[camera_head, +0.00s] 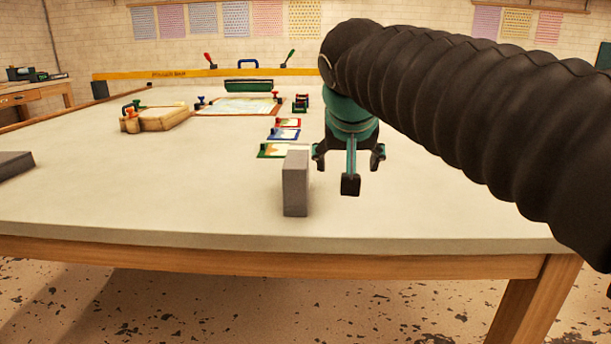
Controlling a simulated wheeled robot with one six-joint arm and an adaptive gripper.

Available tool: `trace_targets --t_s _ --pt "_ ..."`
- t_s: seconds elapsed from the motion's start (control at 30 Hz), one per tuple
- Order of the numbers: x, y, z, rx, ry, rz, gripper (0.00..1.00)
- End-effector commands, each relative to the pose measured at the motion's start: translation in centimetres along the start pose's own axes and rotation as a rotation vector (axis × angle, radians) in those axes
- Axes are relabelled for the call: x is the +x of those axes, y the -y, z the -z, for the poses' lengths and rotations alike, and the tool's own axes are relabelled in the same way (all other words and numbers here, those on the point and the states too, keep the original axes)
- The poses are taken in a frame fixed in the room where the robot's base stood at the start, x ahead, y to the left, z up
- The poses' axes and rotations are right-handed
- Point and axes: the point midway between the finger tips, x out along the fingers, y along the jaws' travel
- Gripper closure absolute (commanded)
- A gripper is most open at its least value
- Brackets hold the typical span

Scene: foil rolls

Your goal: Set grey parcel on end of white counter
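A grey parcel (296,185), a tall block, stands upright on its end on the white counter (170,205), near the front edge. My gripper (349,170) is just to the right of the parcel in the picture, pointing down with its dark fingers spread. Nothing shows between the fingers, and the gripper looks apart from the parcel. Whether the fingertips touch the counter I cannot tell.
A flat dark grey slab (14,164) lies at the left edge. Small coloured cards (284,134) lie behind the parcel. A wooden block (157,118) and a framed board (237,106) are farther back. The counter's front left is clear.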

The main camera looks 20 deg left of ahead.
Motion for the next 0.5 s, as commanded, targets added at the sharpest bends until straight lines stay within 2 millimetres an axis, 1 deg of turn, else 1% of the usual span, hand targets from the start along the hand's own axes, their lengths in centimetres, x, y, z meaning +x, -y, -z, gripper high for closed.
trace_targets --t_s 0.03,0.1,0.2,0.3,0.37,0.5 --pt "-0.2 2.6 1.5 -0.010 -0.017 0.016 0.21" --pt "-0.5 5.0 2.9 -0.010 -0.038 0.027 0.21" --pt "-0.9 7.4 4.1 -0.009 -0.059 0.038 0.21" --pt "-0.9 8.7 4.7 -0.006 -0.070 0.044 0.21" --pt "-0.6 8.9 4.9 -0.005 -0.072 0.045 0.21" --pt "1.6 9.0 5.0 -0.004 -0.071 0.043 0.21"
